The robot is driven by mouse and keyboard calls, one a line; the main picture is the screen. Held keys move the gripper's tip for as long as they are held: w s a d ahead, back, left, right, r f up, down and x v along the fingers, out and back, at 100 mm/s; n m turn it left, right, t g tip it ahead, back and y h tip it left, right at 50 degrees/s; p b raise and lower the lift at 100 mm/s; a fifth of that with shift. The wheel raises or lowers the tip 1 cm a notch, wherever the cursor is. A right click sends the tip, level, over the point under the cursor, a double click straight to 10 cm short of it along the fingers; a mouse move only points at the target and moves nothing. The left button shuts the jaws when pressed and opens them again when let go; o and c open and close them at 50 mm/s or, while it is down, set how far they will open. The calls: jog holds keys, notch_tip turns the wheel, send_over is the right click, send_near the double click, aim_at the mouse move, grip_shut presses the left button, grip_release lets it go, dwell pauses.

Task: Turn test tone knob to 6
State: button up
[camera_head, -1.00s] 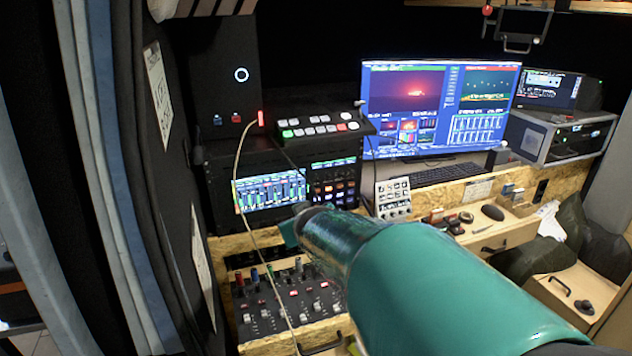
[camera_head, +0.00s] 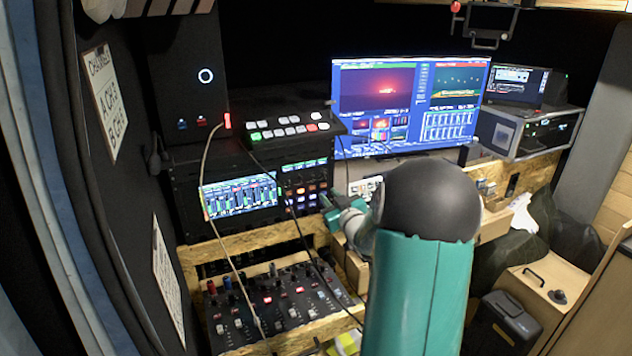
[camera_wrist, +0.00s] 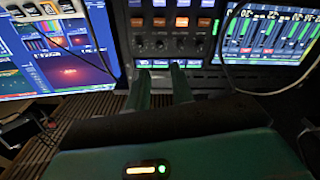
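My gripper (camera_wrist: 160,70) shows in the wrist view with two green fingers apart and nothing between them. In the head view my gripper (camera_head: 326,202) is in front of the rack, by the right side of the lit button panel (camera_head: 304,188). In the wrist view, which looks upside down, a row of small dark knobs (camera_wrist: 170,44) lies just beyond the fingertips, with no clear contact. A bright strip of labels or small displays lies close to the tips. I cannot tell which knob is the test tone knob, and no scale is readable.
A level-meter screen (camera_head: 240,197) sits beside the button panel. A large monitor (camera_head: 405,105) stands to the right. A mixer (camera_head: 275,305) lies below. A switcher (camera_head: 290,130) sits on top. Thin cables (camera_head: 204,165) hang across the rack front.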

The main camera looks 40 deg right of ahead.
aim_at(314, 178)
jog(key=x, duration=1)
jog(key=shift+w+d, duration=0.1)
jog(key=shift+w, duration=0.1)
jog(key=shift+c, duration=0.2)
grip_shut()
